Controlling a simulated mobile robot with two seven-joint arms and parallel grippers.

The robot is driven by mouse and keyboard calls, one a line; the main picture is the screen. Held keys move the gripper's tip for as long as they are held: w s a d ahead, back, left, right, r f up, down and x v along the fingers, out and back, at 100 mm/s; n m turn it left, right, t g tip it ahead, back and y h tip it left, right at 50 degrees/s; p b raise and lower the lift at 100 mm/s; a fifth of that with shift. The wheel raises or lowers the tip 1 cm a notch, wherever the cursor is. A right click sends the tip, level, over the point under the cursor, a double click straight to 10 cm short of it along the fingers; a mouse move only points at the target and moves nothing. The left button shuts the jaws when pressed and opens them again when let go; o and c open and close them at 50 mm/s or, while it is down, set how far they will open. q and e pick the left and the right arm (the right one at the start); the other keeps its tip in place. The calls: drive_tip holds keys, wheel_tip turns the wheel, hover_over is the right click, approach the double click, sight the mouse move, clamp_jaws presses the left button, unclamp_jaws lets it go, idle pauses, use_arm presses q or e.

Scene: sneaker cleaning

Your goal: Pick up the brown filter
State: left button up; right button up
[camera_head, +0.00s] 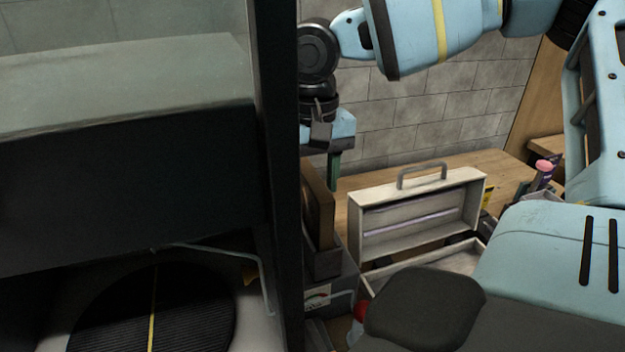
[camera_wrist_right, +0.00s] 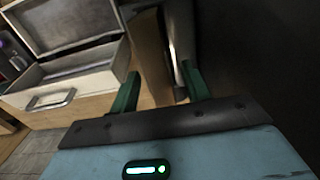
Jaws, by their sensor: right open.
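The brown filter (camera_head: 318,203) is a thin upright panel standing in a dark holder just right of the black post. My right gripper (camera_head: 335,170) points down at the filter's upper edge, with a green finger showing. In the right wrist view the green fingers (camera_wrist_right: 161,92) are apart, and the brown filter (camera_wrist_right: 150,58) stands upright between them. I cannot tell whether either finger touches it. The filter's lower part is hidden by the holder. My left gripper is not in view.
An open metal toolbox (camera_head: 372,240) sits on the wooden bench (camera_head: 480,160) right of the filter; it also shows in the wrist view (camera_wrist_right: 75,80). The black post (camera_head: 279,180) stands close left of the filter. A tiled wall (camera_head: 430,120) is behind.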

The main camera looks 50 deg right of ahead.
drive_tip(key=c, duration=1)
drive_tip(key=shift+r, duration=0.1)
